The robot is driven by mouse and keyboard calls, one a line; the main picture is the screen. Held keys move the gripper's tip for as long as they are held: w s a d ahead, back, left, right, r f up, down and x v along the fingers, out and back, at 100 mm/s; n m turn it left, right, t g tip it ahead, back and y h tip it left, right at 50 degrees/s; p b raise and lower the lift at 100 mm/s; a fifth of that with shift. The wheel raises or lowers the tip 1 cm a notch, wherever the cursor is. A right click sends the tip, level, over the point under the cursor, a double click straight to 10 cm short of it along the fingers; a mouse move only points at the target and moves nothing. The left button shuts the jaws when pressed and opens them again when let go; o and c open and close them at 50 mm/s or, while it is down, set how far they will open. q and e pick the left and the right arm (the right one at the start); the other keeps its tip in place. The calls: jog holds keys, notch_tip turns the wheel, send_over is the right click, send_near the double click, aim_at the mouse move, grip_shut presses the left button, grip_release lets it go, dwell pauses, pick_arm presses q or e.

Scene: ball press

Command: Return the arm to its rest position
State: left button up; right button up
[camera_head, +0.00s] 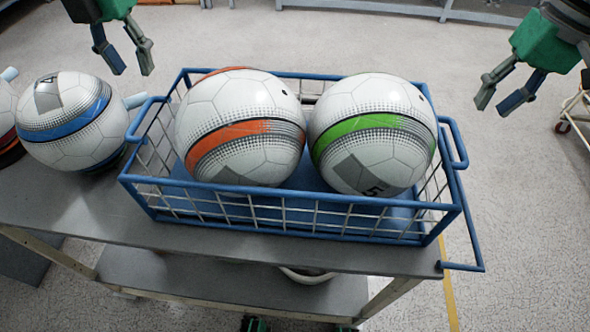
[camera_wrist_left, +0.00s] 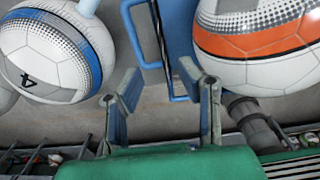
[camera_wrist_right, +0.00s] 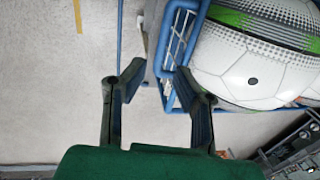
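My left gripper (camera_head: 123,50) is open and empty at the upper left of the head view, raised above and behind the basket's left end. In the left wrist view its two fingers (camera_wrist_left: 165,105) stand apart with nothing between them. My right gripper (camera_head: 507,90) is open and empty at the upper right, beyond the basket's right end. In the right wrist view its fingers (camera_wrist_right: 160,95) are spread, with the basket's edge and floor behind them. Neither gripper touches anything that I can see.
A blue wire basket (camera_head: 290,203) on a grey table (camera_head: 60,205) holds an orange-striped ball (camera_head: 245,110) and a green-striped ball (camera_head: 370,130). A blue-striped ball (camera_head: 72,120) is left of it. Another ball (camera_head: 6,115) is cut off at the left edge.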

jog(key=shift+d+r, duration=0.25)
jog(key=shift+r, duration=0.85)
